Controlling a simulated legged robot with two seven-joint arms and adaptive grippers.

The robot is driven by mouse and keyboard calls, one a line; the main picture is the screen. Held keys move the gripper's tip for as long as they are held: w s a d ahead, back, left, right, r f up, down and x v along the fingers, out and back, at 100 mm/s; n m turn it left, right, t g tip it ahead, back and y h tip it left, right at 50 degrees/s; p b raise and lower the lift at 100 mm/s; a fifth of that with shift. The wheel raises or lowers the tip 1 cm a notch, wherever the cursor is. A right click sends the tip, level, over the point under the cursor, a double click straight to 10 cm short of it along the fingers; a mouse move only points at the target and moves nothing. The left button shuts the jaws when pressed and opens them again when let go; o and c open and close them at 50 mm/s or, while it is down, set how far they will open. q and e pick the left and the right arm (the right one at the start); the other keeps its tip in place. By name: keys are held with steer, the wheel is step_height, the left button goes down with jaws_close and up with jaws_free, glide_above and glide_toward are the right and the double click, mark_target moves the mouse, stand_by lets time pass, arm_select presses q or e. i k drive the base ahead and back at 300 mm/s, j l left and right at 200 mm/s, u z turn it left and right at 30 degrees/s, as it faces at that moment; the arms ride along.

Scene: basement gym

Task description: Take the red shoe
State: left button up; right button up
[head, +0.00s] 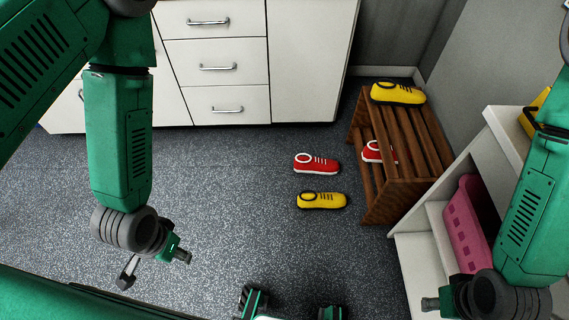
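A red shoe (317,164) with a white collar lies on the floor in the middle of the head view, left of the wooden shoe rack (420,160). A second red shoe (372,152) is on the rack's lower level, partly hidden by the slats. My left gripper (156,268) is at the lower left, above the floor, with its fingers apart and nothing between them. It is well away from both red shoes. My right gripper (436,302) is at the lower right, partly hidden by its own wrist, so its opening cannot be judged.
A yellow shoe (321,201) lies on the floor just in front of the red one; another yellow shoe (397,94) is on top of the rack. A white shelf (412,245) with a pink basket (465,222) stands right. White drawers (220,66) stand behind. Floor at left is clear.

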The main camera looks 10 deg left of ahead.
mark_target(309, 165)
steer(key=k, duration=1.1)
steer(key=k+z, duration=0.15)
steer(key=z, duration=1.7)
steer(key=j+z, duration=0.4)
steer(key=j, duration=0.15)
steer(key=j+z, duration=0.4)
steer(key=j, duration=0.15)
steer(key=k+j+z, duration=0.1)
steer(key=j+z, duration=0.3)
steer(key=k+j, duration=0.15)
steer(key=j, duration=0.35)
steer(key=k+j, duration=0.15)
steer(key=j, duration=0.35)
steer(key=k+j, duration=0.15)
steer(key=j, duration=0.35)
steer(key=k+j, duration=0.15)
steer(key=j, duration=0.35)
steer(key=k+j, duration=0.15)
steer(key=j, duration=0.4)
steer(key=k+j, duration=0.15)
steer(key=j, duration=0.35)
steer(key=k+j, duration=0.15)
steer(key=j, duration=0.35)
steer(key=k+j, duration=0.15)
steer(key=j, duration=0.35)
